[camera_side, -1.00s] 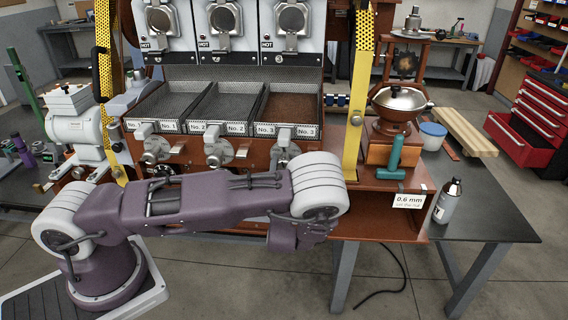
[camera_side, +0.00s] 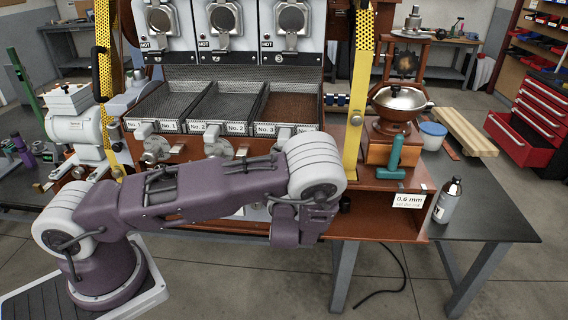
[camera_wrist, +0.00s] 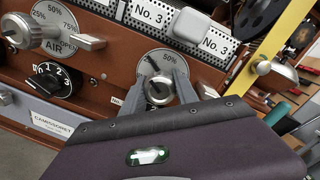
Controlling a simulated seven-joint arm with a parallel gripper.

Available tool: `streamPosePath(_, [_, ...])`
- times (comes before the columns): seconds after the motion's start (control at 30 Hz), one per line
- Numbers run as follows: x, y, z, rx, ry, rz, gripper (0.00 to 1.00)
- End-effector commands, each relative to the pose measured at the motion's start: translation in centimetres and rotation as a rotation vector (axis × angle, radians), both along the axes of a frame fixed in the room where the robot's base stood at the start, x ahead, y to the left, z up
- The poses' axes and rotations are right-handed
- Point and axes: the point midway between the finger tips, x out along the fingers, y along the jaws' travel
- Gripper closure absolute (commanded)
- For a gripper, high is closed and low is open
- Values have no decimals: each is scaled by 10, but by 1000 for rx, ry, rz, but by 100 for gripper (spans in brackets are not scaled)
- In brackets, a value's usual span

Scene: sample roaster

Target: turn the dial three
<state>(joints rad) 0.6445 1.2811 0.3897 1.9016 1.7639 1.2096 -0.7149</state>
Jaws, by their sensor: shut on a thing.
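In the wrist view, a round metal knob (camera_wrist: 158,89) sits on a pale dial plate (camera_wrist: 151,65) marked 50%, on the brown panel below the No. 3 labels. My gripper (camera_wrist: 158,94) has one finger on each side of this knob and is shut on it. Some of the plate's markings are hidden by the fingers. In the side view, the third dial is hidden behind my wrist, and my fingers do not show.
A black knob (camera_wrist: 52,82) numbered 0 to 3 and a metal AIR dial (camera_wrist: 25,32) lie left of my gripper. The No. 3 tray (camera_side: 265,120) holds brown grains above. A yellow post (camera_side: 358,90) stands right of the trays.

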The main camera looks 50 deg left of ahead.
Motion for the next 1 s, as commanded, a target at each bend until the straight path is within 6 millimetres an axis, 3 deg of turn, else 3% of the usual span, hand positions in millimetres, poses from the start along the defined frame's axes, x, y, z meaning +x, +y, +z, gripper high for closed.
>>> streamPosePath(0.67, [2,-2,1,-36,-41,-7,100])
streamPosePath(0.7, [2,-2,1,-36,-41,-7,57])
streamPosePath(0.77, [2,-2,1,-36,-40,-6,45])
streamPosePath(1.0, [1,-1,1,-35,-39,-3,44])
